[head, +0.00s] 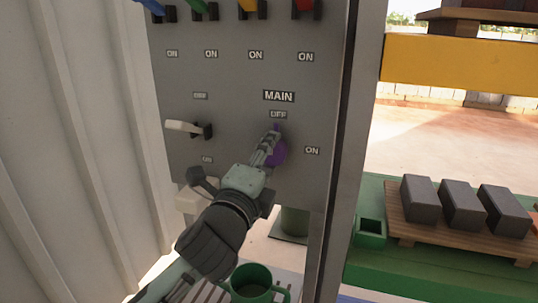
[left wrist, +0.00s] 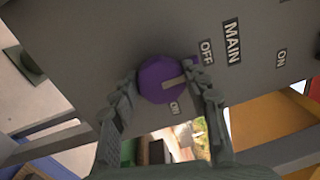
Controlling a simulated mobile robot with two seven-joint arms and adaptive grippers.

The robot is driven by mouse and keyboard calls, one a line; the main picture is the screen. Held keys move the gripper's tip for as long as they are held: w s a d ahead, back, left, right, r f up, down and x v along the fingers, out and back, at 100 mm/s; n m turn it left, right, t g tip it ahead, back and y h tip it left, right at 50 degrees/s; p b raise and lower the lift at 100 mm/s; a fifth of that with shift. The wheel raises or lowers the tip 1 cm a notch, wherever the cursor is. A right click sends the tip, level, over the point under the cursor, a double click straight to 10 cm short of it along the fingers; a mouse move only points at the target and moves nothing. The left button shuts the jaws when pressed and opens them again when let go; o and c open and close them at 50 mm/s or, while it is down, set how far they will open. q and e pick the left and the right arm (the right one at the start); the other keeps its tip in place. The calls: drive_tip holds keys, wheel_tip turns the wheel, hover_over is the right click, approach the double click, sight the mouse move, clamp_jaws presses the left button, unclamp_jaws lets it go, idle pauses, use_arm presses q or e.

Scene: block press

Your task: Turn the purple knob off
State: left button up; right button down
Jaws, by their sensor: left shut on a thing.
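The purple knob (head: 281,154) is on the grey control panel, below the MAIN and OFF labels and left of an ON label (head: 312,150). My left gripper (head: 268,148) reaches up to it from the lower left and covers part of it. In the left wrist view the purple knob (left wrist: 153,76) lies between the two fingers of my left gripper (left wrist: 168,92), which is shut on it. A pale stripe on its face points right in that view, between the OFF label (left wrist: 206,52) and the small ON label (left wrist: 175,107). My right gripper is not in view.
A white-handled lever (head: 184,127) sticks out left of the knob. Coloured levers line the panel's top. A green mug (head: 252,284) stands below the panel. Dark blocks (head: 461,205) sit on a wooden pallet (head: 440,240) at the right. A corrugated wall (head: 75,120) is at the left.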

use_arm(q)
drive_tip(key=o, duration=1.2)
drive_tip(key=shift+c, duration=0.2)
drive_tip(key=v, duration=0.7)
drive_tip(key=shift+s, duration=0.25)
drive_tip(key=shift+f, duration=0.15)
